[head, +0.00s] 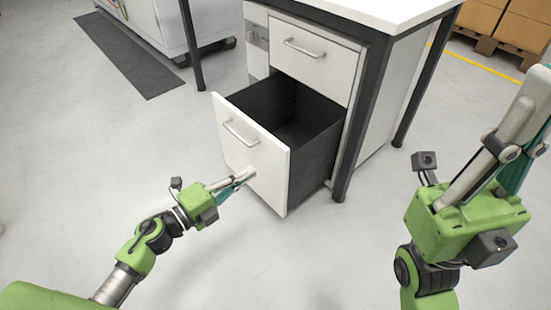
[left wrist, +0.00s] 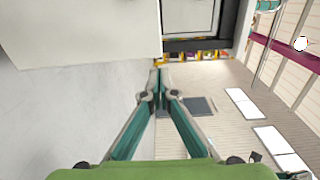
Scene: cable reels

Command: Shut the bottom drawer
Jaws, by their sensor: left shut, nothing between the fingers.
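The bottom drawer (head: 236,149) of the white cabinet is pulled far out. Its front is white with a bar handle, and its dark inside looks empty. My left gripper (head: 250,174) is shut and empty, with its fingertips at the lower part of the drawer front, below and right of the handle. I cannot tell if they touch it.
The top drawer (head: 312,55) is closed. A dark table leg (head: 359,120) stands just right of the open drawer, under a white worktop (head: 375,8). Boxes on a pallet (head: 510,45) stand at the back right. The floor left of the drawer is clear.

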